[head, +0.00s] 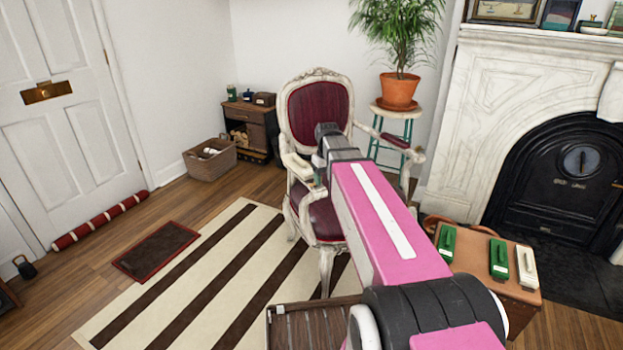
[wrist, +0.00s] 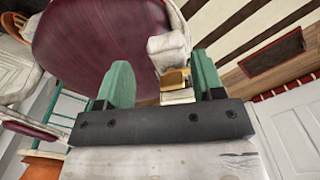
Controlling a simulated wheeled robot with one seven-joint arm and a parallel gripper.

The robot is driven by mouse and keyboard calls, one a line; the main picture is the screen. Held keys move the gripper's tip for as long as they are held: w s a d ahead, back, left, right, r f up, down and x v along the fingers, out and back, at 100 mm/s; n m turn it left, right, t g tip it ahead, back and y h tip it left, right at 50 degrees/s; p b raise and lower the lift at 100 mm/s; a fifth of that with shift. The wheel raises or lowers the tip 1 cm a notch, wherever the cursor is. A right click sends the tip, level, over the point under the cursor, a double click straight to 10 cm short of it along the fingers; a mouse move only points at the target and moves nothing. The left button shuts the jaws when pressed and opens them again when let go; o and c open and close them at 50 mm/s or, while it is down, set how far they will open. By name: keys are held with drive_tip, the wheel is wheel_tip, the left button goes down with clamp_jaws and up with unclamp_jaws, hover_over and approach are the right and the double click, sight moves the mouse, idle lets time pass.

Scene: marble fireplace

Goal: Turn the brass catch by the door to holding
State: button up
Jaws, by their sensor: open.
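The white door (head: 62,110) stands at the left in the head view, with a brass plate (head: 47,92) across it. I cannot make out a separate catch beside the door there. In the wrist view my gripper (wrist: 163,77) shows two green fingers held apart. A small brass-coloured piece (wrist: 175,78) shows between them, above a pale block; I cannot tell whether it is the catch. Nothing is clearly gripped. In the head view my pink arm reaches over the chair (head: 321,105), and the fingers are mostly hidden. The door also shows at the right in the wrist view (wrist: 297,128).
The chair's maroon pad (wrist: 95,45) is close beside my gripper. A low cabinet (head: 252,128), a basket (head: 210,163) and a plant stand (head: 396,112) are behind. A striped rug (head: 215,280) and doormat (head: 157,250) lie left. A side table (head: 520,318) stands right.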

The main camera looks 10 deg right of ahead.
drive_tip(key=w+a+r+n, duration=0.1)
drive_tip(key=w+a+r, duration=0.1)
drive_tip(key=w+r, duration=0.45)
drive_tip(key=f, duration=0.3)
drive_tip(key=s+f, duration=0.1)
drive_tip(key=f, duration=0.5)
drive_tip(key=shift+s, duration=0.35)
drive_tip(key=c, duration=0.9)
